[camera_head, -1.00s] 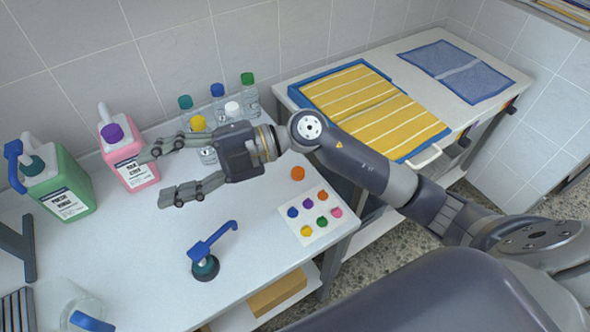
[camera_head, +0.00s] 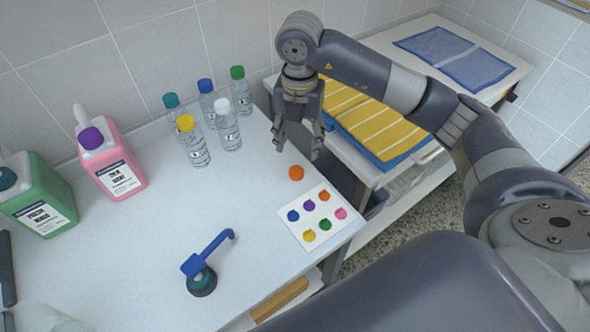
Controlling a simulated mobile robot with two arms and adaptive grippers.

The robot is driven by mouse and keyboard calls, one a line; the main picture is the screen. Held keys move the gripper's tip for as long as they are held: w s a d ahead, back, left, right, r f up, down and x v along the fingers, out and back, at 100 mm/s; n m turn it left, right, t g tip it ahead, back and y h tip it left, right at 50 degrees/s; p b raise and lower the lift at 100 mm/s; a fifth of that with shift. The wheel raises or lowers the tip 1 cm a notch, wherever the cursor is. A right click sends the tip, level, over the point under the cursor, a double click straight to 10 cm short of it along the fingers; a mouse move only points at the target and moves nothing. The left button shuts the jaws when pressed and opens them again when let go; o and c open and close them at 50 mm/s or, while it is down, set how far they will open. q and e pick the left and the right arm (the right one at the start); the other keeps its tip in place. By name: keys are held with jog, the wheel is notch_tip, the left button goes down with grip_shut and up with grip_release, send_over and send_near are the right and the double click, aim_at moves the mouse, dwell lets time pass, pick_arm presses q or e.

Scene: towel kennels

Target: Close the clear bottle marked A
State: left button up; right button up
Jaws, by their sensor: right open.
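Several small clear bottles stand upright at the back of the white table, with a yellow (camera_head: 194,142), white (camera_head: 228,126), teal (camera_head: 174,112), blue (camera_head: 208,103) and green (camera_head: 241,92) top. Their label marks are too small to read, so I cannot tell which is A. My right gripper (camera_head: 298,149) is open and empty, pointing down to the right of the bottles. An orange round piece (camera_head: 296,173) lies on the table just below its fingertips in the picture. My left gripper is not in view.
A pink jug (camera_head: 117,172) and a green jug (camera_head: 42,207) stand left. A white card (camera_head: 322,225) with several coloured round pieces lies at the right. Yellow striped towels (camera_head: 375,125) lie beyond. The table's middle is clear.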

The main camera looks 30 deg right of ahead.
send_over(297, 170)
jog(key=s, duration=0.1)
jog(key=shift+a+f, duration=0.15)
jog(key=shift+f, duration=2.6)
jog(key=f, duration=0.2)
jog(key=w+f+p, duration=0.1)
jog(key=f, duration=0.1)
jog(key=shift+f, duration=0.2)
jog(key=shift+f+p, duration=0.3)
jog(key=shift+f, duration=0.15)
jog(key=shift+s, duration=0.1)
jog(key=c, duration=0.8)
